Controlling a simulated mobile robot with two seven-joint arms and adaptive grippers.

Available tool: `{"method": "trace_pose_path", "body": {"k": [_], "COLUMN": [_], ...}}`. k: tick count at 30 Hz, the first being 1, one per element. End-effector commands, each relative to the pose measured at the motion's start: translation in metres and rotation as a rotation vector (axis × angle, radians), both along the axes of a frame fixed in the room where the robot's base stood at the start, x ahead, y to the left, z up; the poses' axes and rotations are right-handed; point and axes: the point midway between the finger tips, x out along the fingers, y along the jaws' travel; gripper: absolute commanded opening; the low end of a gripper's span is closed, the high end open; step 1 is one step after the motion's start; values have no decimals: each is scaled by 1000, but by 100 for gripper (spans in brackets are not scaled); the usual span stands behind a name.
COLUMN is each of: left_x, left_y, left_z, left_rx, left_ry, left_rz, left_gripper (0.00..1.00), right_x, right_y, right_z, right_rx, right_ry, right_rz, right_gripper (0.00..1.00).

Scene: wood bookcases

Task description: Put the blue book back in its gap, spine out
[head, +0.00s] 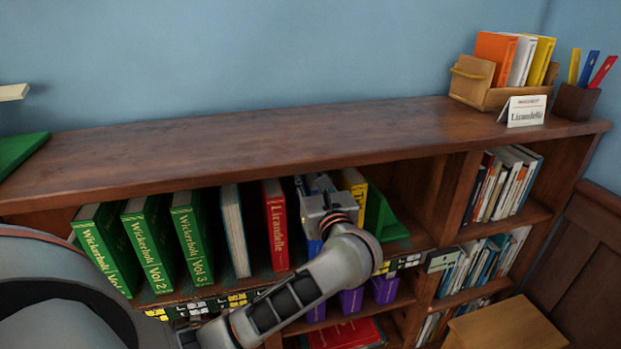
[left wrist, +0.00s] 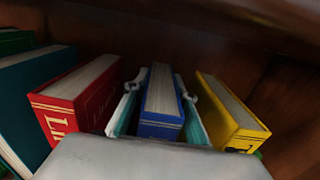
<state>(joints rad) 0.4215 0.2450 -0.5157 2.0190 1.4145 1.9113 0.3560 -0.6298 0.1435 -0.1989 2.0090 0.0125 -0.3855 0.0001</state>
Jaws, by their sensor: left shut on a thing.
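The blue book (left wrist: 161,122) stands between the fingers of my left gripper (left wrist: 161,92) in the left wrist view, its gold-banded spine facing out. In the head view only parts of the blue book (head: 314,246) show around my left gripper (head: 322,190), which is shut on it at the upper shelf. The red Lirandelle book (head: 275,226) stands to its left and a yellow book (head: 355,190) to its right. How deep the book sits is hidden. My right gripper is not in view.
Green Wickerholt volumes (head: 150,240) and a pale-paged book (head: 236,228) stand farther left. A green bookend (head: 383,215) stands right of the yellow book. The shelf board (head: 230,150) overhangs the row. The top holds a wooden book box (head: 480,93) and a Lirandelle card (head: 524,111).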

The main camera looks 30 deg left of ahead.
Motion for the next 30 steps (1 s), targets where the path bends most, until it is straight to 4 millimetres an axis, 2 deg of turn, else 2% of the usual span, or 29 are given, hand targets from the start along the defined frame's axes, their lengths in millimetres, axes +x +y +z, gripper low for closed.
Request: {"method": "trace_pose_path", "body": {"k": [1,2,3,16,20,30], "left_x": [0,0,0,-1,-12,-56], "left_y": [0,0,0,-1,-15,-67], "left_z": [-1,-2,-2,3,-1,-2], "left_rx": [2,-2,-1,-1,-5,-6], "left_ry": [-3,1,1,-1,3,4], "left_rz": [0,0,0,-1,-4,-3], "left_gripper": [0,34,43,43,43,43], "right_x": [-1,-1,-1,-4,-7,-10], "right_y": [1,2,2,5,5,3], "right_z": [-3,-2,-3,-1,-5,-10], "right_rx": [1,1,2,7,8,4], "right_ry": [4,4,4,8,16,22], "right_rz": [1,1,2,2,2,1], "right_gripper": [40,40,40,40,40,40]}}
